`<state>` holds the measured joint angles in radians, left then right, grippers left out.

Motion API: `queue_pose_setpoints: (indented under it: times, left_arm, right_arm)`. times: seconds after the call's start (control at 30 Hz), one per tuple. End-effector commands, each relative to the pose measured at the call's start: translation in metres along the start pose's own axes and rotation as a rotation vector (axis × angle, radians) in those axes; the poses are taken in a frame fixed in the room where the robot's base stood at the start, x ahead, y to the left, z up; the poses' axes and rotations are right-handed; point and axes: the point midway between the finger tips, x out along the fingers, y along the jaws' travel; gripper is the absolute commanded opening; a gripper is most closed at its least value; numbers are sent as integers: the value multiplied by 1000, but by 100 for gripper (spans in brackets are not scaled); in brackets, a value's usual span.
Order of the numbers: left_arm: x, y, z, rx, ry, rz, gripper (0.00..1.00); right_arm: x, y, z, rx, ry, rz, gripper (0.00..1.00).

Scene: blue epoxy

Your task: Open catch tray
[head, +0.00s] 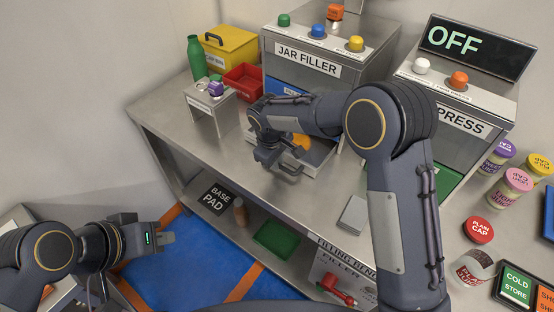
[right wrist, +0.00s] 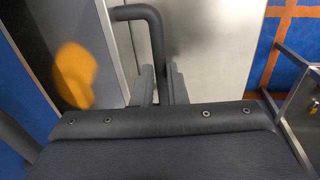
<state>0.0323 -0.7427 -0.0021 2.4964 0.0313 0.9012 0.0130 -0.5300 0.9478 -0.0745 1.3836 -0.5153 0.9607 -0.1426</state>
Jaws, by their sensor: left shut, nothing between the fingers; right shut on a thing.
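The catch tray (head: 318,152) is a shallow grey metal tray at the foot of the jar filler (head: 312,62), with an orange thing (head: 301,141) on it. My right gripper (head: 284,170) is at its front edge, partly hidden by its own wrist. In the right wrist view a dark grey bent bar handle (right wrist: 152,35) runs down between the fingers of my right gripper (right wrist: 160,85), which are shut on it. My left gripper (head: 168,238) is shut and empty, low at the left above the blue floor, away from the tray.
A small stand (head: 212,100) with a purple-capped jar, a red bin (head: 243,80) and a yellow bin (head: 232,45) stand left of the filler. The press (head: 450,125) stands right. Lidded jars (head: 515,185) are at the far right. The bench's left front is clear.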

Motion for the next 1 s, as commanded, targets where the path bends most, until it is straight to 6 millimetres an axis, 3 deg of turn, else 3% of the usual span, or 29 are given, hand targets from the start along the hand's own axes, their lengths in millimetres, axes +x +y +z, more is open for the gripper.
queue_pose_setpoints:
  times: [0.17,0.5,0.6,0.93,0.97,1.0]
  left_arm:
    - [2,-1,1,0,0,0,0]
    - [19,-9,10,0,0,0,0]
    - [21,-10,10,0,0,0,0]
    - [20,-9,10,0,0,0,0]
    - [20,-9,10,0,0,0,0]
    - [20,-9,10,0,0,0,0]
  right_arm:
    - [0,-4,-1,-2,1,0,0]
    - [-13,-76,0,-6,3,1,0]
    - [-16,-87,0,-3,3,1,0]
    - [-18,-90,0,1,2,0,0]
    - [-18,-90,0,1,2,0,15]
    - [-18,-90,0,1,2,0,20]
